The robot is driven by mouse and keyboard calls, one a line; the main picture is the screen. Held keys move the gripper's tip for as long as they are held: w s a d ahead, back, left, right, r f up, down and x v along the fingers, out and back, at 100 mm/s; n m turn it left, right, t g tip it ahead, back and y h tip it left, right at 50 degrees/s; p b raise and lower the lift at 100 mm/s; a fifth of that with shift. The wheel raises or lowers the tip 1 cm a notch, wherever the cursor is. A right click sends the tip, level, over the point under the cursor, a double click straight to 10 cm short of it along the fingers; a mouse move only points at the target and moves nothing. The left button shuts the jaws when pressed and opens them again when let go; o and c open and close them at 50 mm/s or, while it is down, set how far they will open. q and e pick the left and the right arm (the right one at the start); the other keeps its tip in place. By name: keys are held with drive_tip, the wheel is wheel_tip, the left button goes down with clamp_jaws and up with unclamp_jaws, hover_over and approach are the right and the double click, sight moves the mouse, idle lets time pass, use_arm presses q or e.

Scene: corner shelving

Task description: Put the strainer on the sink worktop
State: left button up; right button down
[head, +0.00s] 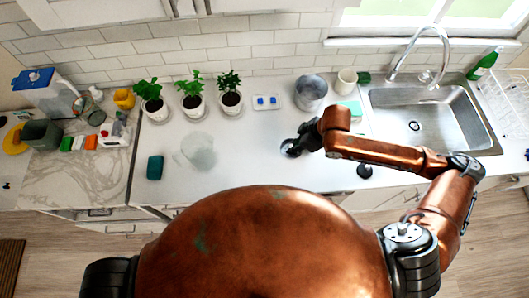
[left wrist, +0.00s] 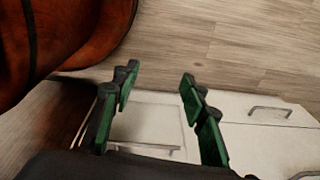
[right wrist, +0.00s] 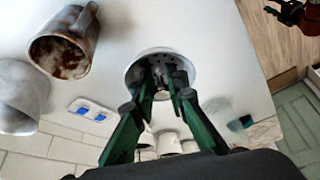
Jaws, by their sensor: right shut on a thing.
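The strainer (right wrist: 148,62), a small round metal bowl with holes, is between the fingers of my right gripper (right wrist: 160,92), which is shut on it. In the head view only a light bit of the strainer (head: 286,150) shows beside the right gripper (head: 293,147). It is over the white sink worktop (head: 250,160), left of the sink (head: 425,118); I cannot tell whether it touches the surface. My left gripper (left wrist: 158,95) is open and empty, over the floor and a white cabinet front; I cannot make it out in the head view.
A brown-stained metal mug (right wrist: 66,45) is near the strainer. Potted plants (head: 191,100) and a teal sponge (head: 155,167) are left. The front middle worktop is clear.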

drive_tip(key=a, duration=0.1)
drive_tip(key=w+a+f, duration=0.1)
drive_tip(key=w+a, duration=0.1)
drive_tip(key=a, duration=0.1)
drive_tip(key=shift+a+f, duration=0.1)
drive_tip(key=shift+f, duration=0.25)
drive_tip(key=a+f, duration=0.1)
drive_tip(key=w+a+f, duration=0.1)
drive_tip(key=f, duration=0.1)
drive_tip(key=w+a+f+p, duration=0.1)
drive_tip(key=f, duration=0.1)
drive_tip(key=shift+a+f, duration=0.1)
drive_tip(key=shift+a, duration=0.25)
drive_tip(key=shift+w+a+f, duration=0.1)
drive_tip(key=shift+a+f, duration=0.15)
drive_tip(key=shift+f, duration=0.1)
wheel_tip(320, 180, down, 3)
drive_tip(key=shift+a+r+p, duration=0.1)
drive_tip(key=shift+a+p, duration=0.05)
drive_tip(key=shift+p, duration=0.25)
use_arm(q)
drive_tip(key=shift+s+r, duration=0.7)
drive_tip(key=shift+r, duration=0.2)
use_arm(e)
drive_tip(key=shift+f, duration=0.35)
